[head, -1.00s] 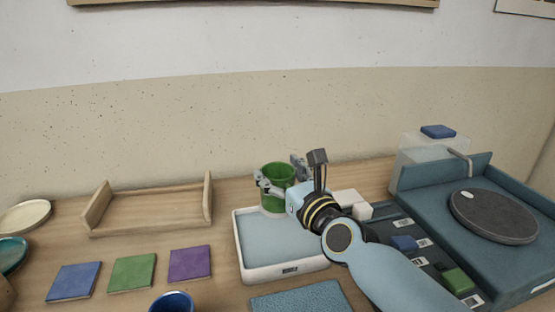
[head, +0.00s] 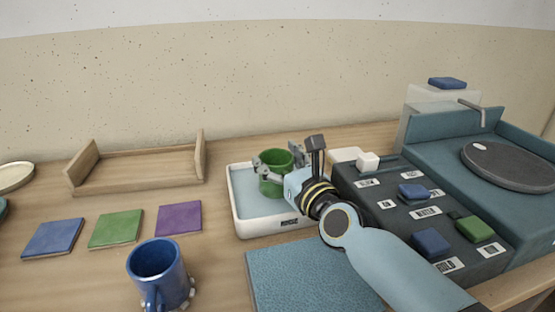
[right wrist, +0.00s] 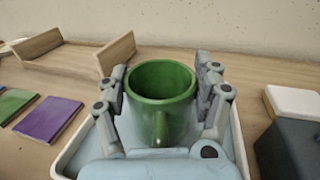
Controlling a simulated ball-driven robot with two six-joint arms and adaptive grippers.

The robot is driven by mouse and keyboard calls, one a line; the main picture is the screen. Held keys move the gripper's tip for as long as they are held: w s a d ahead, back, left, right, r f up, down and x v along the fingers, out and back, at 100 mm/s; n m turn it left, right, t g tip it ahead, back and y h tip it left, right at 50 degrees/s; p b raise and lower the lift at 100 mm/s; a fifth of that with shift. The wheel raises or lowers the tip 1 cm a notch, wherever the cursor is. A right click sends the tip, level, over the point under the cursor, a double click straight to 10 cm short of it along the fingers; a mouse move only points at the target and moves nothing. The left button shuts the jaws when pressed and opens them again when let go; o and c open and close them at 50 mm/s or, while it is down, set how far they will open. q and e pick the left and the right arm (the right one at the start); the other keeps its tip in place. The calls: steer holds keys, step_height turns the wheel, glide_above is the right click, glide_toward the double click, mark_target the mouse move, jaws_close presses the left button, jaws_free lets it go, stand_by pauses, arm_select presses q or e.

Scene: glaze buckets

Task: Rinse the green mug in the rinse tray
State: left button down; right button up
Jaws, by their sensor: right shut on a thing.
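The green mug (head: 275,184) is upright over the back right part of the white rinse tray (head: 238,222), with its base within the tray's outline. My right gripper (head: 279,165) is shut on the mug, one finger on each side. In the right wrist view the mug (right wrist: 160,85) sits between the fingers (right wrist: 162,75), its handle towards my wrist and its opening up. The tray holds a pale blue surface that looks like water. I cannot tell whether the mug's base touches it or the tray floor.
A blue mug (head: 155,264) stands front left. Blue (head: 53,238), green (head: 116,229) and purple (head: 180,218) tiles lie left of the tray, before a wooden rack (head: 135,169). A textured blue mat (head: 300,278) lies in front. A dark labelled panel (head: 395,215) stands right.

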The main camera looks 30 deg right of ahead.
steer(key=shift+s+d+f+b, duration=0.2)
steer(key=shift+d+f+b, duration=0.2)
steer(key=shift+d, duration=0.35)
steer(key=shift+w+a+r+p, duration=0.1)
steer(key=shift+w+a, duration=0.05)
steer(key=shift+a, duration=0.35)
steer(key=shift+w+a+r+p, duration=0.1)
steer(key=shift+a+r, duration=0.05)
steer(key=shift+a, duration=0.35)
steer(key=shift+w+a+r+p, duration=0.1)
steer(key=shift+w+a, duration=0.05)
steer(key=shift+a, duration=0.35)
steer(key=shift+s+d+f+b, duration=0.15)
steer(key=shift+s+d+f, duration=0.05)
steer(key=shift+d, duration=0.55)
steer(key=shift+s+d+f+b, duration=0.15)
steer(key=shift+s+d+f, duration=0.05)
steer(key=shift+d, duration=0.55)
steer(key=shift+w+a+r+p, duration=0.15)
steer(key=shift+w+a+r, duration=0.05)
steer(key=shift+a, duration=0.6)
steer(key=shift+w+a+r+p, duration=0.15)
steer(key=shift+w+a+r, duration=0.05)
steer(key=shift+a, duration=0.55)
step_height(320, 180, up, 9)
steer(key=d+p, duration=0.1)
steer(key=p, duration=0.8)
steer(key=shift+s+d, duration=0.25)
steer(key=shift+d, duration=0.05)
steer(key=shift+f, duration=0.1)
